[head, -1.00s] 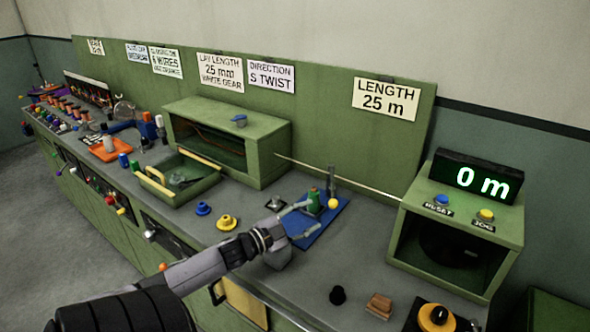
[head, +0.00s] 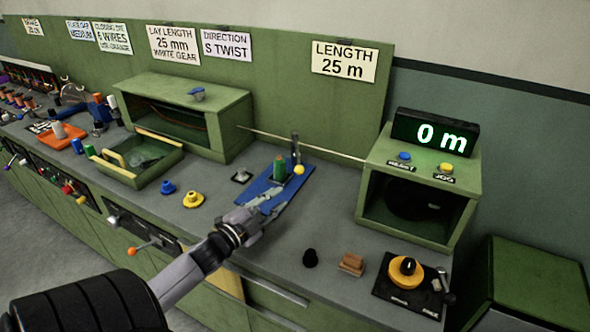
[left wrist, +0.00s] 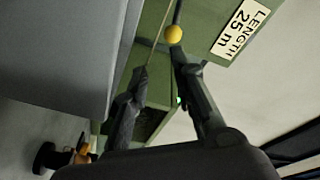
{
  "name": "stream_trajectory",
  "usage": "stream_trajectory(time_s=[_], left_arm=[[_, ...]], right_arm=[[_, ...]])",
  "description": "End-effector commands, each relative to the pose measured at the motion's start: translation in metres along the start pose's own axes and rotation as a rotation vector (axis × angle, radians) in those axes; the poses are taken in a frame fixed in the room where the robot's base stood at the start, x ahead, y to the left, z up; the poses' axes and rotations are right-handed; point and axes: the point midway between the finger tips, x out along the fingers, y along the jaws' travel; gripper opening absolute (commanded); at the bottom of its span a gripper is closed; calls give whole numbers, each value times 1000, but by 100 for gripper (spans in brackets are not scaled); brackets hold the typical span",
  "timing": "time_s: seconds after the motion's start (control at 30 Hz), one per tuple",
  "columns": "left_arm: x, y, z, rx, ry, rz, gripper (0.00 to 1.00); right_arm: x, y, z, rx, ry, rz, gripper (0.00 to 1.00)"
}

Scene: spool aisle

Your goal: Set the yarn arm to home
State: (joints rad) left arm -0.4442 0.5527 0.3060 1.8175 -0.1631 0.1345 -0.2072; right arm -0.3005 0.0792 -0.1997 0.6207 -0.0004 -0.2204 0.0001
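A dark upright arm (head: 295,148) with a yellow ball (head: 299,170) stands on a blue plate (head: 290,180) on the bench. I take it to be the yarn arm. A green spool (head: 280,168) stands beside it. My left gripper (head: 270,205) is by the near edge of the blue plate, apart from the ball. In the left wrist view its two fingers (left wrist: 158,92) are spread with nothing between them, and the yellow ball (left wrist: 174,34) shows beyond the tips. My right gripper is out of view.
A thin rod (head: 315,143) runs behind the arm to a green housing (head: 425,232) with a "0 m" display (head: 435,133). Blue (head: 168,187) and yellow (head: 193,199) flanged parts lie left.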

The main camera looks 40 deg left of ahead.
Motion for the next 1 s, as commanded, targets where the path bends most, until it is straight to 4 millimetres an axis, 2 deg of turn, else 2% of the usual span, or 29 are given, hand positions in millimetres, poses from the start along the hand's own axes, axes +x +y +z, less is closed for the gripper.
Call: stream_trajectory(time_s=[0.03, 0.13, 0.3, 0.4, 0.57, 0.67, 1.0], left_arm=[[7, 12, -10, 47, -19, -34, 18], [19, 23, -31, 168, -75, -77, 12], [34, 29, -63, 330, -161, -117, 0], [38, 28, -73, 384, -192, -124, 0], [48, 24, -76, 409, -203, -125, 0], [63, 21, -74, 408, -201, -125, 0], [133, 10, -61, 406, -202, -124, 0]], right_arm=[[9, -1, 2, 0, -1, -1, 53], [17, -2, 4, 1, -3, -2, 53], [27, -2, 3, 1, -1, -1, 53], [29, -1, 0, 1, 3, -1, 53], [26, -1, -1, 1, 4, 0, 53], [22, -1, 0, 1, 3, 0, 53], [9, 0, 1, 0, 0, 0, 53]])
